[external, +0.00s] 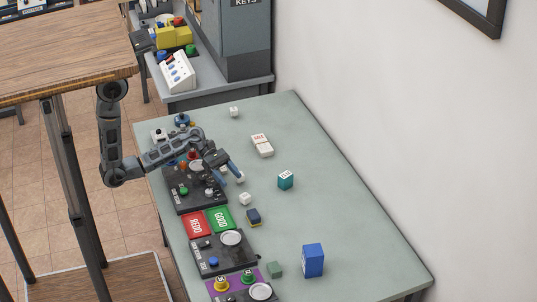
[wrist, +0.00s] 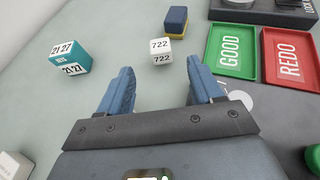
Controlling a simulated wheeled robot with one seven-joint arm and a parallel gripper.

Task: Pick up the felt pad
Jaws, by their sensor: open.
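A small navy block with a yellow lower layer (external: 254,216), which looks like the felt pad, lies on the grey-green table. It also shows in the wrist view (wrist: 176,20) at the top, beyond a white cube marked 722 (wrist: 161,52). My gripper (external: 230,180) is above the table, up and left of the pad in the external view. In the wrist view my gripper (wrist: 160,76) has its two blue fingers spread apart with nothing between them. The white cube is just beyond the fingertips, and the pad is farther out, apart from the fingers.
A teal cube (wrist: 70,58) stands left of the white cube in the wrist view. A green GOOD tray (wrist: 231,54) and a red REDO tray (wrist: 288,55) lie at right. The right side is clear.

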